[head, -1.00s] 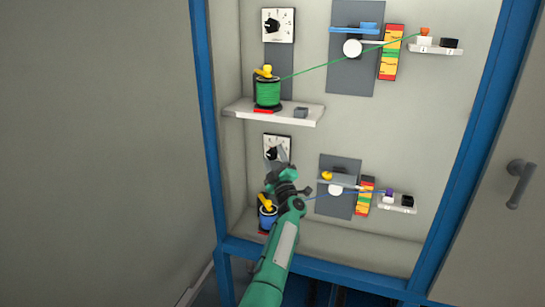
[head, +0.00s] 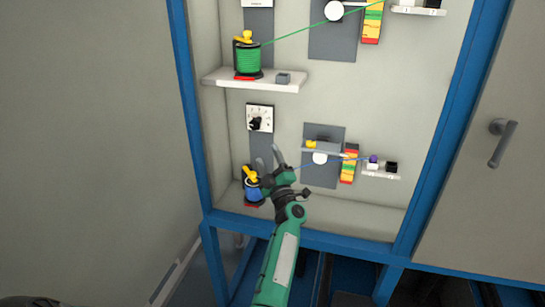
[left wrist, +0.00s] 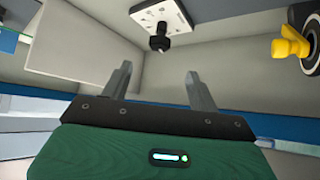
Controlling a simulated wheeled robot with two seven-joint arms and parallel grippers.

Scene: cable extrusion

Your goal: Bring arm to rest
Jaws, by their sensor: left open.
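My left arm reaches up from the bottom of the head view into the blue-framed cabinet. Its gripper (head: 264,156) is open and empty, beside the blue spool (head: 253,192) with a yellow handle and below the lower dial (head: 259,119). In the left wrist view the two fingers (left wrist: 158,85) stand apart with nothing between them. The dial also shows ahead of them (left wrist: 160,24), and a yellow handle (left wrist: 289,48) is at the right. My right gripper is not in view.
The upper shelf (head: 285,86) carries a green spool (head: 248,58). A grey panel (head: 322,174) and a small white shelf (head: 378,175) are right of the gripper. The blue frame (head: 190,100) borders the cabinet. A grey wall is on the left.

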